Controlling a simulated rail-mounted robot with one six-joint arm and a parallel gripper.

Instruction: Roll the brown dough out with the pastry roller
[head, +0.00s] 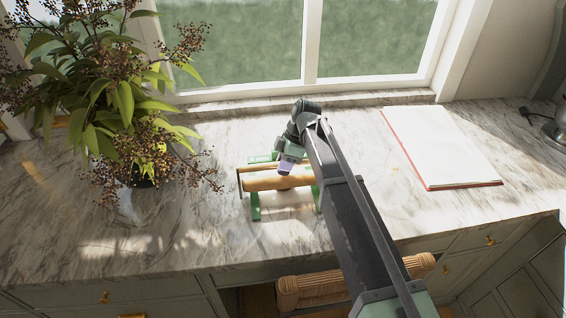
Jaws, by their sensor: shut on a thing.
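A light-brown wooden cylinder, which looks like the pastry roller (264,184), lies crosswise on the marble counter in a low frame with green feet (256,207). A thinner brown bar runs just behind it. My gripper (287,168) points down at the middle of the roller and is shut on it. The fingertips are small, and my wrist and arm partly cover the right end of the roller. I cannot make out a separate piece of brown dough; it may be hidden under the roller or the gripper.
A leafy plant with dark berries (125,105) stands left of the roller. An open white book with a red edge (440,147) lies at right. Windows close off the back. The counter around the green feet is clear.

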